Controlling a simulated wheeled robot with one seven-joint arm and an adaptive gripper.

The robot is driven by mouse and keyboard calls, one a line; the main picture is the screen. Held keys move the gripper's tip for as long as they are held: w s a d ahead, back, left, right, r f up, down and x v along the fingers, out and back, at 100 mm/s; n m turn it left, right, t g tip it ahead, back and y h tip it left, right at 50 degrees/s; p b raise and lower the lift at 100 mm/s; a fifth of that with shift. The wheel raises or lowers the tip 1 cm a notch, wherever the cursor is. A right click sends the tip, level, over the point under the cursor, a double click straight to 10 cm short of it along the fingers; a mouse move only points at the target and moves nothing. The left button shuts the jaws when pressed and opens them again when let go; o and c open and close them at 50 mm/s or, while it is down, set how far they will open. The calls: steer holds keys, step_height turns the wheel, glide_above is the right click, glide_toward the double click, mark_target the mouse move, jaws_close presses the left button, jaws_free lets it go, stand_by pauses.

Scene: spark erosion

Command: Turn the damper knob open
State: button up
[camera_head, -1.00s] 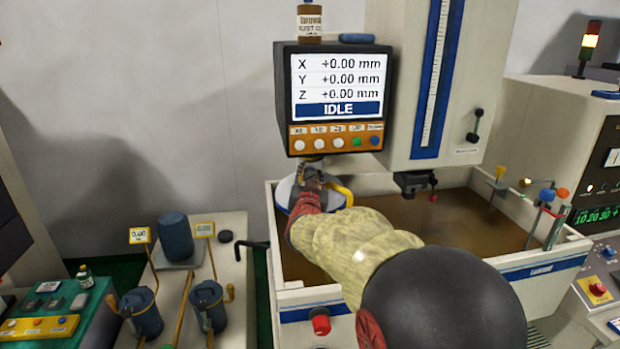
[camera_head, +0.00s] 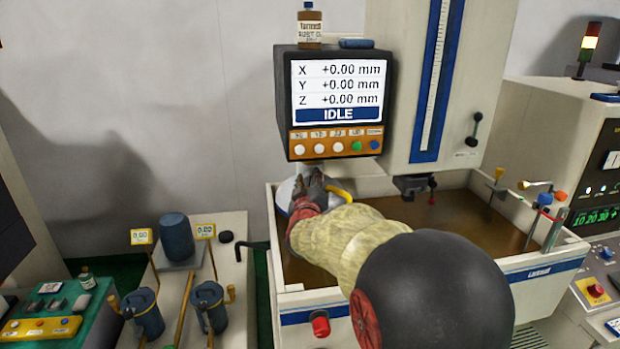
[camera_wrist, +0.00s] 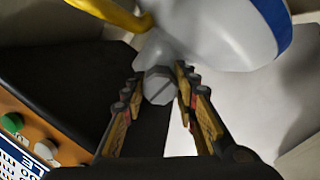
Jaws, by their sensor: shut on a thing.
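In the wrist view the damper knob (camera_wrist: 159,86), a small grey round piece with a dark slot line across its face, sits between the two fingers of my gripper (camera_wrist: 157,92). The fingers are shut on it from both sides. The knob is on a white fume hood (camera_wrist: 225,40) with a blue band and a yellow pipe (camera_wrist: 112,14). In the head view my gripper (camera_head: 314,183) is at this hood, below the control screen, and the knob is hidden behind it.
The control screen (camera_head: 337,90) reads IDLE and hangs just above my gripper. The tank (camera_head: 480,235) of brown liquid lies below and right of my arm. A yellow pipe (camera_head: 341,193) is close to the right of the gripper. Filter canisters (camera_head: 208,303) stand at lower left.

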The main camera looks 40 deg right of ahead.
steer(key=shift+n, duration=0.6)
steer(key=o, duration=1.1)
steer(key=shift+o, duration=0.3)
